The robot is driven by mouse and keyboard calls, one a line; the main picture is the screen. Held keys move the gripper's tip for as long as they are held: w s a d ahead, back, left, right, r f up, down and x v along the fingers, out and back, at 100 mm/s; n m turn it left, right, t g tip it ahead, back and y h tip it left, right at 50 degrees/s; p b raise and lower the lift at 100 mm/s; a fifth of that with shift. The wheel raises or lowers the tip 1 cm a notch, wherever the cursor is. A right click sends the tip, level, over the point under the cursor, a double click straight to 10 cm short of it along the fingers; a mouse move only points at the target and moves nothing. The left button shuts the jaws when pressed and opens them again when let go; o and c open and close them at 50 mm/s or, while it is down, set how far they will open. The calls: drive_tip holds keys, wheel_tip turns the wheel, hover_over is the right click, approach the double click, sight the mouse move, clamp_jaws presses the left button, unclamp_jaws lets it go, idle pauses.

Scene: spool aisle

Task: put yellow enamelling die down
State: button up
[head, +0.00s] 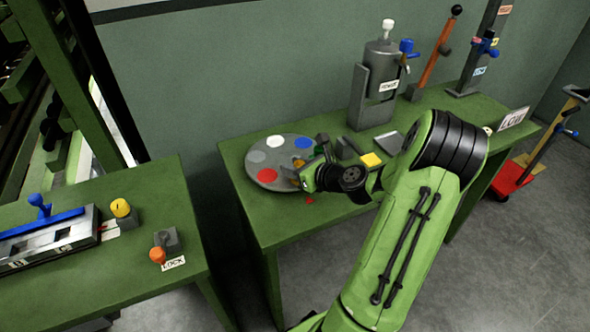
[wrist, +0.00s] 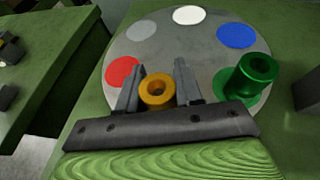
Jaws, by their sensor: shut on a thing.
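My gripper (wrist: 157,82) is shut on the yellow enamelling die (wrist: 158,92), a short ring-shaped piece with a hole in its top. The die sits between the two grey fingers, over the near part of a round grey disc (wrist: 180,52). I cannot tell whether the die touches the disc. The disc bears red, light grey, white and blue spots, and a green flanged die (wrist: 250,76) stands at its right side. In the head view my gripper (head: 297,172) is at the near right edge of the disc (head: 262,157), and the held die is mostly hidden.
The disc lies on a green bench (head: 236,165) against the wall. Another green bench (head: 120,265) with a lock box stands at left.

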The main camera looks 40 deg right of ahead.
drive_tip(key=shift+f, duration=0.1)
drive_tip(key=o, duration=1)
drive_tip(key=shift+o, duration=0.2)
